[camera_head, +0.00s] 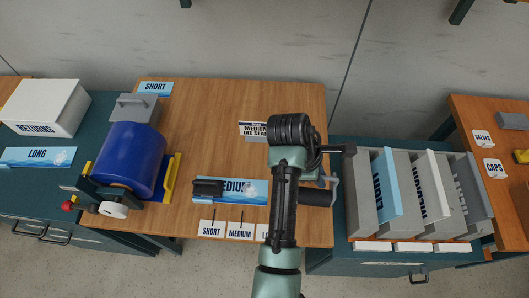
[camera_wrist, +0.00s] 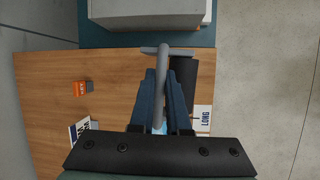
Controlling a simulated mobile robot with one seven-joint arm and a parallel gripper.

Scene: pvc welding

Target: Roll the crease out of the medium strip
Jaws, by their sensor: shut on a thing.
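The medium strip (camera_head: 255,188), a blue and white band marked MEDIUM, lies flat on the wooden table, with a dark block (camera_head: 208,187) on its left end. A crease cannot be made out at this size. My gripper (camera_wrist: 160,78) is shut on the grey handle (camera_wrist: 159,92) of a roller, with a finger on either side. The roller's black cylinder (camera_wrist: 190,84) shows beside the fingers. In the head view the black cylinder (camera_head: 318,197) is right of the strip and apart from it. My arm hides part of the table there.
A blue drum machine (camera_head: 133,158) stands left of the strip. SHORT and MEDIUM cards (camera_head: 240,229) line the front edge. A die seal card (camera_head: 253,131) stands behind. A rack of upright strips (camera_head: 404,195) is at right. An orange box (camera_wrist: 82,87) shows in the wrist view.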

